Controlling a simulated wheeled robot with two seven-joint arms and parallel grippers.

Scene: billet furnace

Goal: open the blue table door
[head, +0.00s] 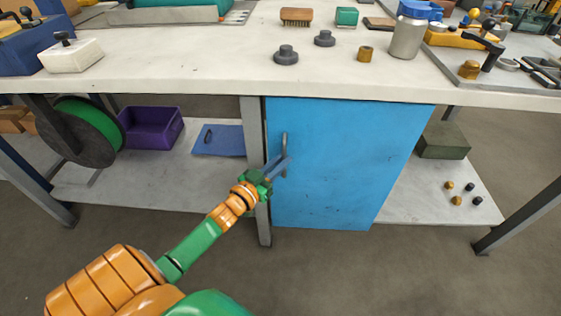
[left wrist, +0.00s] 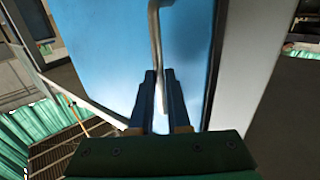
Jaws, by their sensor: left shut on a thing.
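The blue table door (head: 345,160) hangs under the white table and looks closed in the head view. Its upright metal handle (head: 284,148) is near the door's left edge. My left gripper (head: 279,166) is at the lower part of the handle. In the left wrist view the handle (left wrist: 156,50) runs down between the two fingers of the left gripper (left wrist: 160,90), which are shut on it. The blue door panel (left wrist: 100,50) fills the space behind the fingers there. My right gripper is in neither view.
The white tabletop (head: 200,75) above holds dark knobs, a brush (head: 296,16) and a grey bottle (head: 407,38). A table leg (head: 256,170) stands just left of the door. The lower shelf holds a purple bin (head: 152,128) and a green box (head: 444,140). The floor in front is clear.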

